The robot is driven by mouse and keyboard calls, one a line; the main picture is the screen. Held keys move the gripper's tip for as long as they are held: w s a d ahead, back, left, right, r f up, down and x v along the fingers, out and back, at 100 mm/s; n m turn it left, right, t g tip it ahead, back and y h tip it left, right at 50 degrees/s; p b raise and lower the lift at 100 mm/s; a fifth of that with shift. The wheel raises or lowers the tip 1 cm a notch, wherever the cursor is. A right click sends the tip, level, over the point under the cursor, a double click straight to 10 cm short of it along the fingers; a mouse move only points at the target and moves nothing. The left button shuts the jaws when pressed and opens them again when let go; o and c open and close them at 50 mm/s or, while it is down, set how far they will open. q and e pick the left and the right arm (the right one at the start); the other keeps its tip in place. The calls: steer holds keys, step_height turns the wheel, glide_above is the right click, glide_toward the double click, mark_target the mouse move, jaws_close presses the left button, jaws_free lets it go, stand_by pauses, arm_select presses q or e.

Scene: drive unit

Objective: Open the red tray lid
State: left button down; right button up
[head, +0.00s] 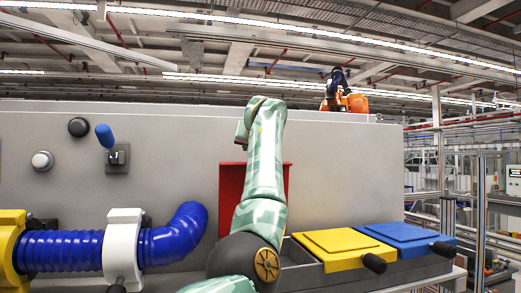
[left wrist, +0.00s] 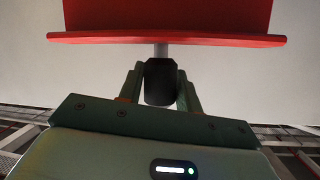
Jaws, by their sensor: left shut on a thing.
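The red tray lid (head: 230,195) stands raised, close to upright, against the grey panel in the head view. My left arm covers its middle. In the left wrist view the red lid (left wrist: 165,38) spans the top, with its edge facing me. A black handle (left wrist: 160,82) on a short grey stem comes out from the lid. My left gripper (left wrist: 160,88) is shut on this handle, one finger on each side. In the head view the handle and the fingers are hidden behind my arm. My right gripper is in neither view.
The yellow lid (head: 340,247) and blue lid (head: 408,236) lie closed to the right, each with a black handle. A blue hose (head: 62,251) with a white clamp (head: 122,250) is on the left. A blue-tipped lever (head: 105,136) and knobs sit on the panel.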

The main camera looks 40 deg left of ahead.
arm_select(q)
steer(key=shift+w+a+f, duration=0.1)
steer(key=shift+w+f, duration=0.05)
steer(key=shift+f, duration=0.1)
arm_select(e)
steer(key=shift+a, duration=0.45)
